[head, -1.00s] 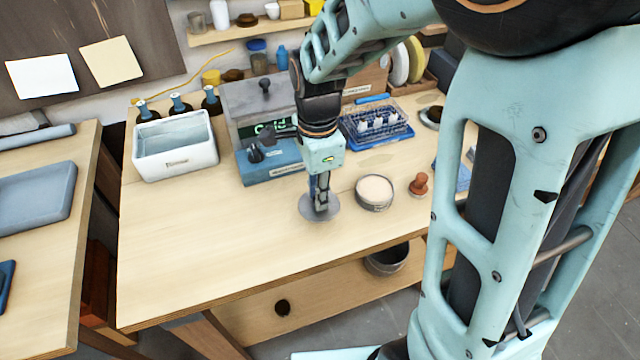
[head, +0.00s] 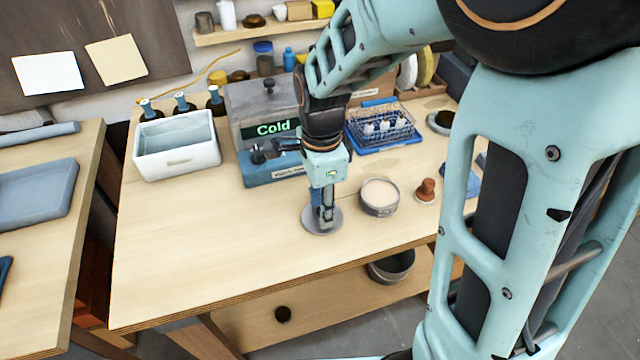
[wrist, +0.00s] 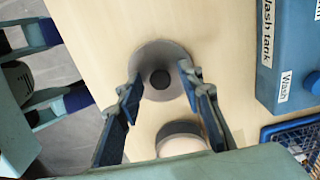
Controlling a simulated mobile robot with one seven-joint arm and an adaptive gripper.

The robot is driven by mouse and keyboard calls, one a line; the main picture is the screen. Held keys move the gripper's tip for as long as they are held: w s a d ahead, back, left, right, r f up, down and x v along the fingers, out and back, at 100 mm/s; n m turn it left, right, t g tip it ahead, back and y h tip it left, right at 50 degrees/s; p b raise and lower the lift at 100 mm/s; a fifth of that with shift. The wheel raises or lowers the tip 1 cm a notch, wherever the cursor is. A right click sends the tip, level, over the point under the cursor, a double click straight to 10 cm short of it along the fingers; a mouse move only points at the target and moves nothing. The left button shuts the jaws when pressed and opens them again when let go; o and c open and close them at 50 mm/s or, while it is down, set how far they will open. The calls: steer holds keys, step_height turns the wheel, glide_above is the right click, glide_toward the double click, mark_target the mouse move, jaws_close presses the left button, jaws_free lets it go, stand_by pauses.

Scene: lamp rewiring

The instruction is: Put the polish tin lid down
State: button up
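The polish tin lid (head: 335,222) is a flat grey disc that looks level on the bench top, left of the round tin. In the wrist view the lid (wrist: 160,52) shows a dark round knob at its centre. My gripper (head: 322,226) is right above the lid, pointing down. In the wrist view its two fingers (wrist: 162,80) stand apart on either side of the knob, with visible gaps to it, so it looks open. The open round tin (head: 380,196), with pale contents, stands to the right; part of it shows in the wrist view (wrist: 181,128).
A blue wash tank with a "Cold" display (head: 272,130) stands behind. A wire basket on a blue tray (head: 380,135) is at back right, and a reddish-brown stopper (head: 427,190) is right of the tin. The bench's front left (head: 200,250) is clear.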

step_height(320, 180, up, 12)
steer(key=p, duration=0.1)
steer(key=shift+r, duration=0.2)
stand_by(0.3)
